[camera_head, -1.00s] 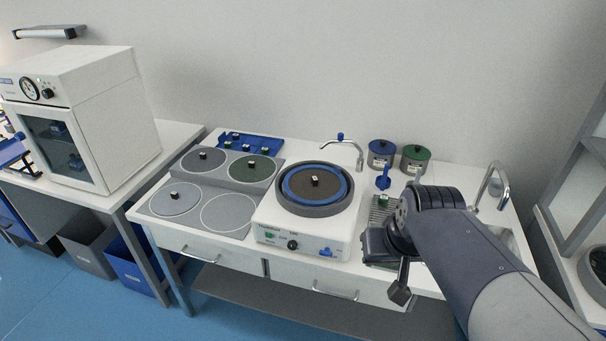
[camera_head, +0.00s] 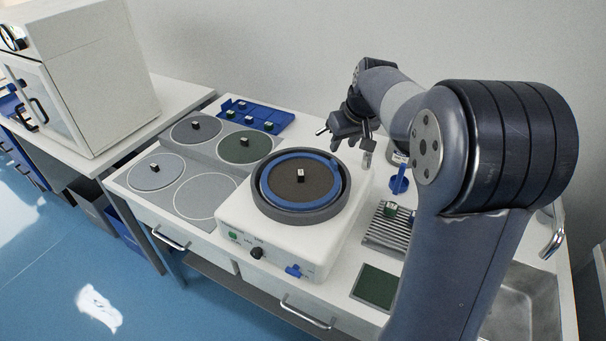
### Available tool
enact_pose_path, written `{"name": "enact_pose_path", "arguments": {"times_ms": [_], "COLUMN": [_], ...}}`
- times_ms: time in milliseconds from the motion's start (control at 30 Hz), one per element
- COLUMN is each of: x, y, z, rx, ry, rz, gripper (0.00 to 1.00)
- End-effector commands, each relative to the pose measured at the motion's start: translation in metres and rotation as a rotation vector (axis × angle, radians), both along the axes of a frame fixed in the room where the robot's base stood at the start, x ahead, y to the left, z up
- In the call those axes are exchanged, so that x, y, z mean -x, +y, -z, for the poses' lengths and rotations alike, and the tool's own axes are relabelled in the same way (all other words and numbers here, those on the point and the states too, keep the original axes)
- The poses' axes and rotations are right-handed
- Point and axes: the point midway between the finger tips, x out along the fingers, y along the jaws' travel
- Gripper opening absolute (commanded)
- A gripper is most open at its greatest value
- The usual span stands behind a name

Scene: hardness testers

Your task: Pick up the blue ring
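The blue ring (camera_head: 263,186) lies flat on the round turntable of the white grinding machine (camera_head: 240,215), around a dark brown disc (camera_head: 300,182). The ring's full circle shows, inside the machine's grey rim. My gripper (camera_head: 351,145) is above and behind the machine's back right side, apart from the ring. Its fingers point down and look spread, with nothing seen between them.
A small black-and-white piece (camera_head: 300,174) sits on the brown disc. Round plates (camera_head: 207,194) lie to the left, with a blue tray (camera_head: 258,114) behind them. A blue-handled tool (camera_head: 399,182) and a ribbed rack (camera_head: 386,232) stand right of the machine.

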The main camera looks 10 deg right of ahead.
Motion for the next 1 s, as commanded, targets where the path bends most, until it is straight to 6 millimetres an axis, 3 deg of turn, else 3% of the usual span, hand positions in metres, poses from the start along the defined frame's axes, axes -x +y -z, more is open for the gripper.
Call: {"name": "enact_pose_path", "arguments": {"times_ms": [100, 367, 633, 1000], "x": [-0.007, -0.014, -0.026, -0.029], "y": [0.003, 0.005, 0.011, 0.011], "z": [0.019, 0.039, 0.075, 0.082], "rx": [-0.001, 0.0, 0.0, 0.001], "ry": [0.004, 0.002, 0.004, 0.0], "rz": [-0.001, 0.001, 0.0, 0.001], "gripper": [0.35, 0.35, 0.35, 0.32]}}
